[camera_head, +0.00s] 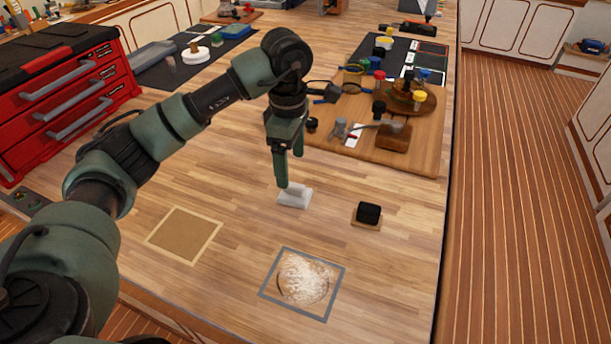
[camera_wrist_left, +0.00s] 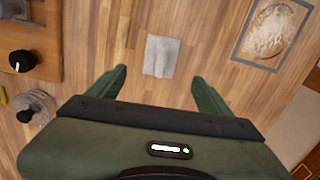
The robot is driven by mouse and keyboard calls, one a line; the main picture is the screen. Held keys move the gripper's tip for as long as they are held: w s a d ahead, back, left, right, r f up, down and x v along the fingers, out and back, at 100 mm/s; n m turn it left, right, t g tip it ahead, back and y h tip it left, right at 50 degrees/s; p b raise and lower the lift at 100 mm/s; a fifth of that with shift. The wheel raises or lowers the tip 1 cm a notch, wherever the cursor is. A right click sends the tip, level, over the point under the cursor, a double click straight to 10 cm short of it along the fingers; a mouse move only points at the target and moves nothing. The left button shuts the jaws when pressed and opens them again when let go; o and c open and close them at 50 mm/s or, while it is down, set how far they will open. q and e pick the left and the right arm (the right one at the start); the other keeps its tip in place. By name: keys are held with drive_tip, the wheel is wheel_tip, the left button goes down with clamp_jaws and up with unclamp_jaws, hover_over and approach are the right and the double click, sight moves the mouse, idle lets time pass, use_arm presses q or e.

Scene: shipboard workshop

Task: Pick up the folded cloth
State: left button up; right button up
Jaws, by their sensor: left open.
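The folded cloth (camera_head: 294,197) is a small white-grey rectangle lying flat on the wooden bench top. It also shows in the left wrist view (camera_wrist_left: 161,56), ahead of and between my fingers. My left gripper (camera_head: 289,172) points down just above and behind the cloth in the head view; one fingertip overlaps its upper left edge there. In the wrist view the left gripper (camera_wrist_left: 158,82) is open, with a finger on either side and nothing between them. I cannot tell the exact height of the fingertips over the bench. My right gripper is not in view.
A grey-framed square with pale powder (camera_head: 304,284) lies in front. A tan square mat (camera_head: 184,235) is at left, a black block (camera_head: 368,213) at right. A wooden board (camera_head: 425,150) with jars and tools stands behind. A red tool chest (camera_head: 70,95) is far left.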

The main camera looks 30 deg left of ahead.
sight(294, 184)
use_arm(q)
drive_tip(key=shift+w+f, duration=0.15)
drive_tip(key=shift+f, duration=0.05)
drive_tip(key=shift+s+f+p, duration=0.15)
drive_tip(key=shift+f+p, duration=0.2)
drive_tip(key=shift+f, duration=0.25)
drive_tip(key=shift+s+f+p, duration=0.15)
drive_tip(key=shift+f+p, duration=0.15)
drive_tip(key=shift+f, duration=0.25)
drive_tip(key=f, duration=0.1)
drive_tip(key=f+p, duration=0.1)
drive_tip(key=f, duration=0.1)
drive_tip(key=f+p, duration=0.1)
drive_tip(key=shift+w+d+f, duration=0.15)
drive_tip(key=shift+d+f, duration=0.15)
drive_tip(key=shift+f, duration=0.2)
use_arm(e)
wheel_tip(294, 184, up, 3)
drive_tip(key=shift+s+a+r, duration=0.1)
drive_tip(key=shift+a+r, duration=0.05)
use_arm(q)
drive_tip(key=c, duration=1.4)
drive_tip(key=shift+c, duration=0.2)
drive_tip(key=shift+r, duration=0.15)
